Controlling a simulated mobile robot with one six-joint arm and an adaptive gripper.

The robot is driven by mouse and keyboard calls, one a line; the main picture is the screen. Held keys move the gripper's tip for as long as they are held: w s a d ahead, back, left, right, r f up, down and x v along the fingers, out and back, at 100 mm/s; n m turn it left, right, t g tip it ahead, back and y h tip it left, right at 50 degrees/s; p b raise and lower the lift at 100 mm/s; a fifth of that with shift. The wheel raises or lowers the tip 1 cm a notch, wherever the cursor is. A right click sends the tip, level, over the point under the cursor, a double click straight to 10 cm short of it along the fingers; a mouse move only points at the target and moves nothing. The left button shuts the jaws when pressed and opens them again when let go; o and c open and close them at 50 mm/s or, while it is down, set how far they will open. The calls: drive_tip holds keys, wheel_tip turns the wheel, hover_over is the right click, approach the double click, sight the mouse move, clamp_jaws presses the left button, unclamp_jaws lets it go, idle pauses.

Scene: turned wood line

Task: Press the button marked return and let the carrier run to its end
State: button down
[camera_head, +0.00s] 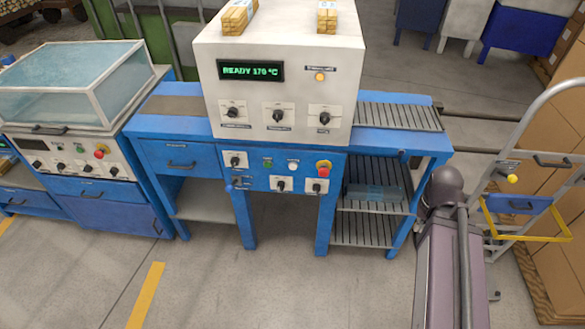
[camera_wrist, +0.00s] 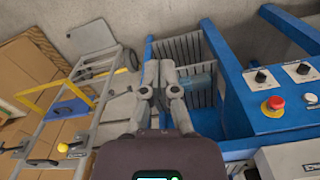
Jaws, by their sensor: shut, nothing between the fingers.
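The machine (camera_head: 285,100) stands in the middle of the head view, with a green "READY 170 °C" display (camera_head: 250,71). Its blue front panel (camera_head: 255,183) carries a small green button (camera_head: 268,162), a white button (camera_head: 292,166), black knobs and a red stop button (camera_head: 323,167) on yellow. The labels are too small to read, so I cannot tell which is marked return. No carrier can be made out. My gripper (camera_wrist: 160,68) is shut and empty in the wrist view, beside the slatted rack and away from the panel; the red stop button (camera_wrist: 272,106) shows at right there.
A slatted rack (camera_head: 372,237) with a bluish box (camera_head: 375,193) stands right of the panel. A hand truck (camera_head: 528,160) and cardboard boxes (camera_head: 555,262) stand at far right. A glass-covered machine (camera_head: 75,85) is at left. The floor in front is clear.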

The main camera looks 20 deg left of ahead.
sight(293, 167)
drive_tip(key=w+a+f+n+t+h+b, duration=0.2)
drive_tip(key=w+a+f+n+h+b, duration=0.1)
drive_tip(key=w+a+f+n+b, duration=0.4)
drive_tip(key=w+a+f+n+t+h+b, duration=0.25)
drive_tip(key=w+a+f+h+b, duration=0.2)
drive_tip(key=a+b, duration=0.55)
drive_tip(key=a+f+n+t+b, duration=0.3)
drive_tip(key=a+n+t+b, duration=0.5)
drive_tip(key=a, duration=1.7)
drive_tip(key=b, duration=0.4)
drive_tip(key=shift+a+f+n+t, duration=0.2)
drive_tip(key=shift+n+t, duration=0.15)
drive_tip(key=shift+h, duration=0.25)
drive_tip(key=shift+w+a, duration=0.35)
drive_tip(key=shift+w, duration=1.05)
drive_tip(key=shift+w+a, duration=0.3)
drive_tip(key=shift+w, duration=1.05)
drive_tip(key=shift+w+a, duration=0.35)
drive_tip(key=shift+w, duration=1.05)
